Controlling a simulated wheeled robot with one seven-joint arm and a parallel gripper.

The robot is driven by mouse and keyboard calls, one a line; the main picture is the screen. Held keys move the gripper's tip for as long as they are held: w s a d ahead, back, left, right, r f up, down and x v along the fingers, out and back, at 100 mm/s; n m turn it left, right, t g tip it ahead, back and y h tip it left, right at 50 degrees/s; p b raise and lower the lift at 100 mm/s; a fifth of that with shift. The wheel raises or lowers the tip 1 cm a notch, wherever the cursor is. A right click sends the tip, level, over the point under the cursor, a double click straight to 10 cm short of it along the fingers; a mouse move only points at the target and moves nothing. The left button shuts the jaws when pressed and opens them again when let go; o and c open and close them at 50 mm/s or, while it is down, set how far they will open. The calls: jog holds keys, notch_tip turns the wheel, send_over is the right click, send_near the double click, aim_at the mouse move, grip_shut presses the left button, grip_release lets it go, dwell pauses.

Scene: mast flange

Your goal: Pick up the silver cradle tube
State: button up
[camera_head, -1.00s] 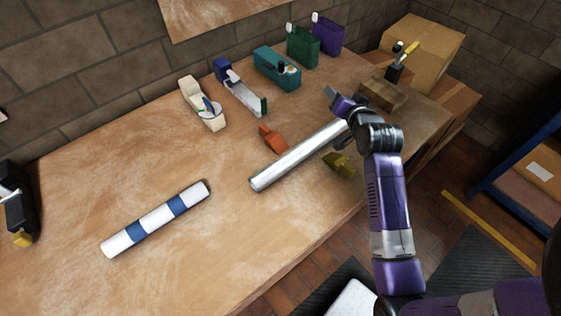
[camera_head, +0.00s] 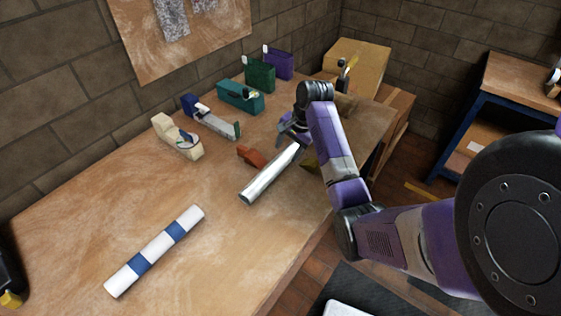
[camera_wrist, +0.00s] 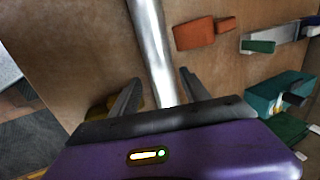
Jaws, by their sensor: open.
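The silver tube (camera_head: 270,174) lies on the wooden workbench, right of the middle, beside an orange block. In the wrist view the silver tube (camera_wrist: 153,45) runs from the top edge down between the two fingers of my gripper (camera_wrist: 157,88). The fingers are open, one on each side of the tube, with gaps showing; whether they are at its height I cannot tell. In the head view my gripper (camera_head: 288,130) is over the far end of the tube, and my arm hides part of that end.
The orange block (camera_head: 252,157) is close left of the tube, and an olive-yellow block (camera_head: 309,164) close right. A white and blue striped tube (camera_head: 155,250) lies nearer. A cream dispenser (camera_head: 178,137), a teal box (camera_head: 240,96) and a green holder (camera_head: 260,75) stand behind. The bench's left middle is clear.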

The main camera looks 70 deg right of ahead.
aim_at(284, 156)
jog(key=shift+p+x, duration=0.35)
jog(key=shift+x, duration=2.45)
jog(key=shift+d, duration=0.1)
grip_shut()
